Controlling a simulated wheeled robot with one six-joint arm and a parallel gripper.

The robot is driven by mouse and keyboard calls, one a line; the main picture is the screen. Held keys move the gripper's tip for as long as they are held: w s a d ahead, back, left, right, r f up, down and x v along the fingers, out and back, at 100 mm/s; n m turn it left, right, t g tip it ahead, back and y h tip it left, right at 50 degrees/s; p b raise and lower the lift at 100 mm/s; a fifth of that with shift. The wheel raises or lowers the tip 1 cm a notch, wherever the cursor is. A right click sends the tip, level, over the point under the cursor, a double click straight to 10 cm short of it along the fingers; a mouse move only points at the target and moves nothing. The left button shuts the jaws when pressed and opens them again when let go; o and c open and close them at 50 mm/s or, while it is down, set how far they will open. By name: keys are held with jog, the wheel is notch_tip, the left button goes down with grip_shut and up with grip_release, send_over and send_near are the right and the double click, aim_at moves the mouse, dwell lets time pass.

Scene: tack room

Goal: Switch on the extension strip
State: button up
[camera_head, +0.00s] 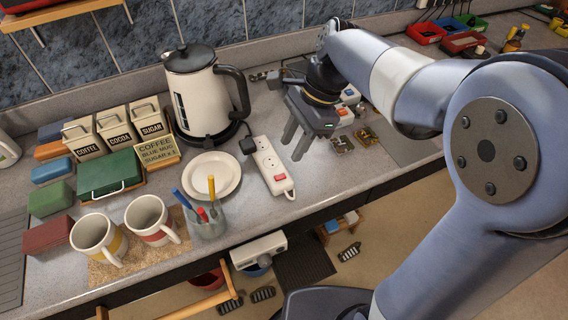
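The white extension strip (273,164) lies on the grey worktop, running from the kettle toward the worktop's front edge. It has round sockets and a red rocker switch (280,177) near its front end. I cannot tell from here which way the rocker is tipped. A black plug (247,145) sits at the strip's far left end. My gripper (292,149) is to the right of the strip, its two grey fingers pointing down and left. A gap shows between the fingers and nothing is in it. The fingers appear apart from the strip; their height above the worktop is unclear.
A kettle (205,95) stands behind the strip. A white plate (211,175) and a cup of tools (207,222) are left of it. Two mugs (97,240) (152,219) stand farther left. Small parts (342,144) lie right of my gripper.

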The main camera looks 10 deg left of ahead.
aim_at(277, 177)
jog(key=x, duration=0.8)
jog(key=shift+f, duration=0.1)
grip_shut()
